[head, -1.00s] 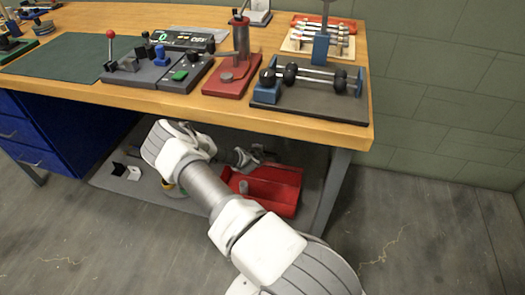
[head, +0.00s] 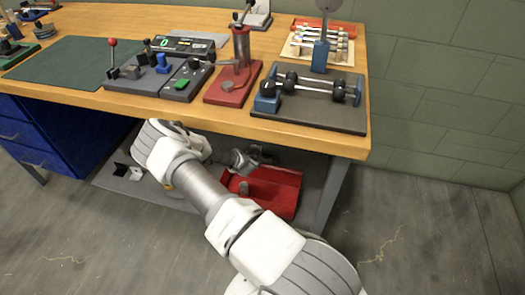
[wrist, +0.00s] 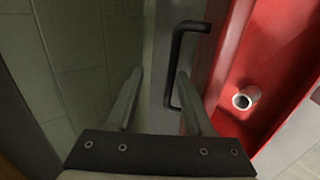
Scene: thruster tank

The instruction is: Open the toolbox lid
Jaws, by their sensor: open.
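The red toolbox (head: 283,200) sits on the low shelf under the workbench, and its red inside shows from above. In the wrist view the red inside (wrist: 238,65) fills the right, with a small pale hollow cylinder (wrist: 246,97) in it. A black bar handle (wrist: 176,65) stands on a grey panel beside the red wall; I cannot tell whether that panel is the lid. My gripper (wrist: 159,80) is open and empty, its right fingertip close to the handle; contact is unclear. In the head view my gripper (head: 248,160) is at the toolbox's back left, partly hidden by my arm.
The wooden workbench (head: 215,112) overhangs the toolbox, with its grey leg (head: 331,190) just right of it. Small black and white brackets (head: 135,173) lie on the shelf at left. Blue drawers (head: 40,140) stand further left. The floor in front is clear.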

